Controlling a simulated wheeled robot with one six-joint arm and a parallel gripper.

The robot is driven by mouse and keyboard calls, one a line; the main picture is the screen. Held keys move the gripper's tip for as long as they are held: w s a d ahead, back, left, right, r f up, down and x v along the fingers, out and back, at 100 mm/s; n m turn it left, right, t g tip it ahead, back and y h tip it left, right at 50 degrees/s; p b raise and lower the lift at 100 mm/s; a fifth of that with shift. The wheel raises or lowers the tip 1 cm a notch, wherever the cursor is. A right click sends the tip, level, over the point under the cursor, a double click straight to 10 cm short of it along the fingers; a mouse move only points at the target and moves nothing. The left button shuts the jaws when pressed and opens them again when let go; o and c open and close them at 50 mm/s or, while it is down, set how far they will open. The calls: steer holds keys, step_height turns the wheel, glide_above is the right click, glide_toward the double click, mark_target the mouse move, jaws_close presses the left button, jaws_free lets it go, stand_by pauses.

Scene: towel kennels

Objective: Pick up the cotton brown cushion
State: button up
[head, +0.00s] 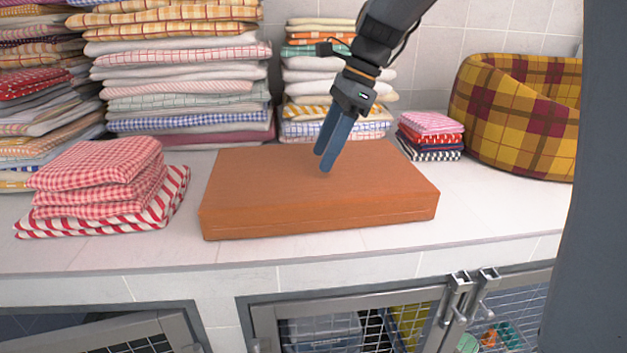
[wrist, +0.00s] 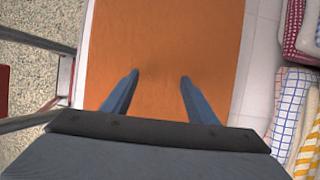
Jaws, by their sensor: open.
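The brown cushion (head: 290,195) is a thick, flat, orange-brown block lying on the white tiled counter in the middle of the head view. It also fills the middle of the wrist view (wrist: 165,40). My gripper (head: 324,162) points down over the cushion's top, a little right of its middle. In the wrist view its two blue fingers (wrist: 159,76) are apart with only the cushion's surface showing between them. The gripper is open and empty. I cannot tell whether the fingertips touch the cushion.
Red-checked folded towels (head: 105,180) lie left of the cushion. Tall towel stacks (head: 180,80) stand behind. A small towel pile (head: 431,135) and a yellow plaid pet bed (head: 520,115) are to the right. Wire-door kennels (head: 370,325) are below the counter's front edge.

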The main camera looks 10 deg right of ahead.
mark_target(315, 166)
steer(key=x, duration=0.3)
steer(key=p+x, duration=0.1)
steer(key=x, duration=0.1)
steer(key=shift+w+a, duration=0.15)
steer(key=shift+w, duration=0.15)
jaws_close()
